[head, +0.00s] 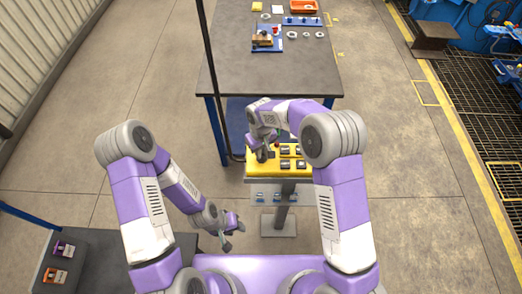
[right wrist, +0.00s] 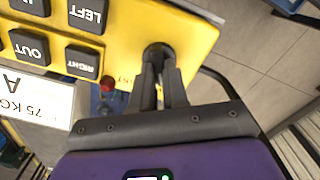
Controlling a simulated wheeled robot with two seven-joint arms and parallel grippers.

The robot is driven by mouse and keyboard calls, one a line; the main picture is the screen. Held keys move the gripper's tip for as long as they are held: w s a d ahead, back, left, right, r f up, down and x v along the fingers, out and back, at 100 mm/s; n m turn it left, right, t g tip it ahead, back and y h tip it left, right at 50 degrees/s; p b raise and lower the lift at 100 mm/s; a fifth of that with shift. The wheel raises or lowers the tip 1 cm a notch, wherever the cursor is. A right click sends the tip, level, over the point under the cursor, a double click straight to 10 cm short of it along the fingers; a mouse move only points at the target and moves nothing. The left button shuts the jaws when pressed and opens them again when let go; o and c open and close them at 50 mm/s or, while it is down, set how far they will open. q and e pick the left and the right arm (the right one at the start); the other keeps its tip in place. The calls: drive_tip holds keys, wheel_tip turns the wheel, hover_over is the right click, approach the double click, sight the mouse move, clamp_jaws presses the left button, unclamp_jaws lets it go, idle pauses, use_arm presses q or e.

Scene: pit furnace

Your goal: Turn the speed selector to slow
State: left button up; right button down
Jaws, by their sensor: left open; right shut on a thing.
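A yellow control panel (head: 252,179) stands on a post in the middle of the head view. It carries several black buttons; the right wrist view shows LEFT (right wrist: 87,14), OUT (right wrist: 30,46) and RIGHT (right wrist: 83,62). My right gripper (head: 263,153) is over the panel's left part. In the right wrist view its fingers (right wrist: 160,72) are closed around a dark round knob (right wrist: 157,53) at the panel's corner, apparently the speed selector. The fingers hide much of the knob, and its setting cannot be read. My left gripper (head: 234,231) hangs open and empty, low and left of the post.
A white card (right wrist: 38,95) reading 75 KG is beside the buttons. A large workbench (head: 275,80) with parts stands behind the panel. A dark table (head: 85,285) is at lower left.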

drive_tip(key=c, duration=1.1)
unclamp_jaws()
drive_tip(key=shift+c, duration=0.2)
drive_tip(key=shift+r, duration=0.1)
wheel_tip(320, 180, up, 8)
drive_tip(key=shift+f, duration=0.25)
